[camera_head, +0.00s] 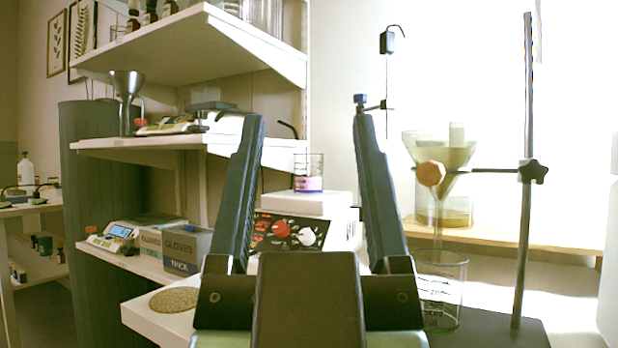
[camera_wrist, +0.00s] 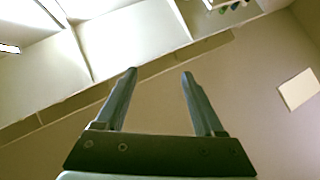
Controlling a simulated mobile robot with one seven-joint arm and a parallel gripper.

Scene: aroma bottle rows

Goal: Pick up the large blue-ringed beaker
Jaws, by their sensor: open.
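My gripper (camera_head: 306,112) is open and empty, its two dark fingers pointing up in the middle of the head view. It also shows open in the wrist view (camera_wrist: 160,72), with no beaker between the fingers. I cannot make out a blue ring on any beaker. A small beaker with pink liquid (camera_head: 308,184) stands on a white hotplate stirrer (camera_head: 310,204), seen between the fingers but behind them. A clear beaker (camera_head: 440,293) stands under a glass funnel at right, partly hidden by my gripper.
A metal stand (camera_head: 525,170) holds the funnel (camera_head: 437,152) at right. White shelves (camera_head: 200,45) at left carry bottles, a metal funnel (camera_head: 127,88) and scales. A glove box (camera_head: 182,248) and a cork mat (camera_head: 174,300) are lower left. The wrist view shows mostly bare wall.

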